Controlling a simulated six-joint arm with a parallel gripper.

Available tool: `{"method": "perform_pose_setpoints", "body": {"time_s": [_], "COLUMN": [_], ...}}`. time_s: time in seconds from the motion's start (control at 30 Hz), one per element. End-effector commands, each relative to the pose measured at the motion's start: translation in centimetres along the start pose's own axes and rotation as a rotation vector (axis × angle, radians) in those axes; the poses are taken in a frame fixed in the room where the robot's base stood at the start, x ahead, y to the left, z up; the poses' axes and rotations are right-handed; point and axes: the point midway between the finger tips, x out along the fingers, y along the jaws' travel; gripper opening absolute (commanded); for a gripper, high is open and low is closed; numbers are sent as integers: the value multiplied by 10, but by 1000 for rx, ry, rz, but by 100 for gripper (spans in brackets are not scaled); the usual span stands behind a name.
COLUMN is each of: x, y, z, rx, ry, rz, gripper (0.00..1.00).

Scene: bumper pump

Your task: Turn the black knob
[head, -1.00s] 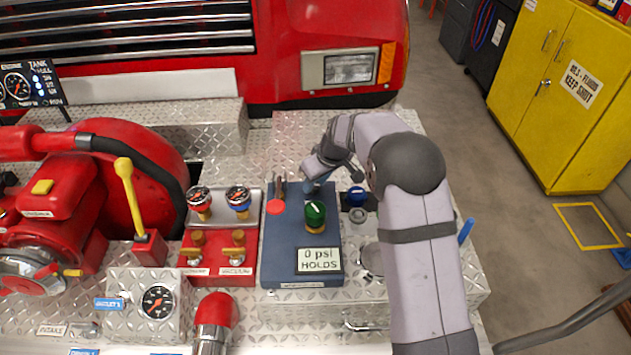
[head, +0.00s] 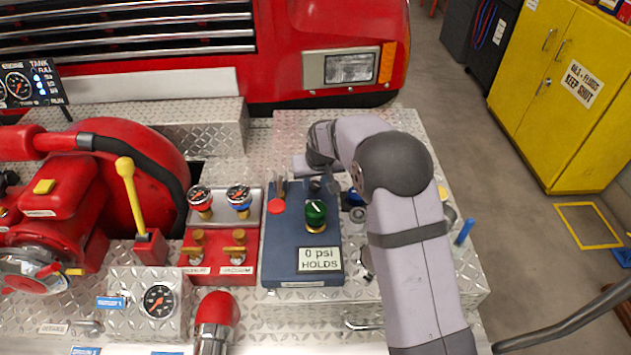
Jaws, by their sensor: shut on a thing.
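The black knob (head: 315,186) is small and dark, at the top of the blue-grey panel (head: 280,250), right of a red button and a small lever. My gripper (head: 322,184) is at the knob, shut on it, with the wrist reaching in from the upper right. The fingers and wrist hide part of the knob, and its pointer direction cannot be made out. Below it on the same panel are a green knob (head: 316,213) with a white mark and a display (head: 319,260) reading "0 psi HOLDS".
The red button (head: 276,207) and lever (head: 280,187) are close on the left. A blue knob (head: 354,198) is close on the right, partly behind my arm. Gauges (head: 239,195) and brass valves (head: 234,252) stand further left, by a yellow-handled lever (head: 125,168).

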Motion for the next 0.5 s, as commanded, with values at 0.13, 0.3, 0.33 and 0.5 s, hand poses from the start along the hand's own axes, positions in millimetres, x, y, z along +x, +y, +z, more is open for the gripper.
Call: {"method": "perform_pose_setpoints", "body": {"time_s": [0.13,0.3,0.33,0.5], "x": [3,4,4,4], "y": [-2,-4,-4,-5], "z": [0,0,0,0], "rx": [121,269,296,447], "ry": [3,4,4,3], "rz": [51,113,123,185], "gripper": [7,7,7,7]}}
